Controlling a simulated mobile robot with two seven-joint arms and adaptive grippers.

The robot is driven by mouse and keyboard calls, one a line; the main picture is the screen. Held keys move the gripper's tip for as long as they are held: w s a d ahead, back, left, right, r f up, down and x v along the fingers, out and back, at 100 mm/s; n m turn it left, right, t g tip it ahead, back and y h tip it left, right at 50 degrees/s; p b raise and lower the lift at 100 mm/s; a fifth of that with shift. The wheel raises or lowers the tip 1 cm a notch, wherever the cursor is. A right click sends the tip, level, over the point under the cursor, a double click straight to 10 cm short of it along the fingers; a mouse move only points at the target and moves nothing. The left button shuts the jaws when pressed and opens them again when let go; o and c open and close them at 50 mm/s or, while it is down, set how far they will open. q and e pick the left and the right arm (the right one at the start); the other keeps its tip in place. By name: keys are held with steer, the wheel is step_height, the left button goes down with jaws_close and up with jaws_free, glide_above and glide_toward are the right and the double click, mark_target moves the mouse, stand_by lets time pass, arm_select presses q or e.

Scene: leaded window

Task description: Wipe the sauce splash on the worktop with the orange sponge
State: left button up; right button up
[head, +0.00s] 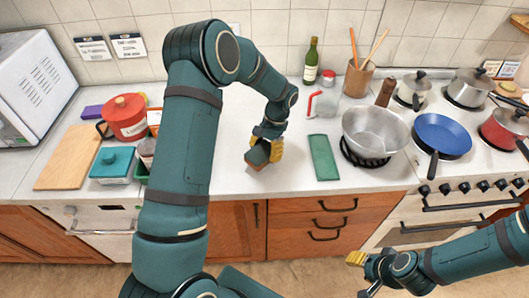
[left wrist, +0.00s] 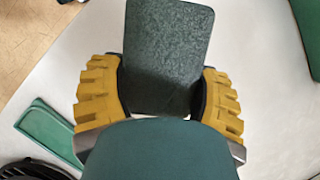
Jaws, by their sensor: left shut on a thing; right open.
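My left gripper (head: 267,146) is shut on a block with a dark green rough top and an orange-brown edge, which I take to be the orange sponge (head: 256,160). In the left wrist view the sponge's dark green face (left wrist: 168,55) shows between the yellow fingers of the left gripper (left wrist: 160,95). The sponge is low at the front part of the white worktop (head: 284,179); I cannot tell whether it touches. I see no sauce splash; the arm, gripper and sponge hide part of the worktop. My right gripper (head: 361,272) is open and empty, in front of the cabinets.
A red pot (head: 126,118), a teal-lidded box (head: 112,164) and a wooden board (head: 70,157) stand left. A bottle (head: 311,62) and glass jug (head: 322,103) are behind.

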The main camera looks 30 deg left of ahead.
arm_select(q)
steer(key=shift+r+p, duration=1.05)
steer(key=shift+r, duration=0.95)
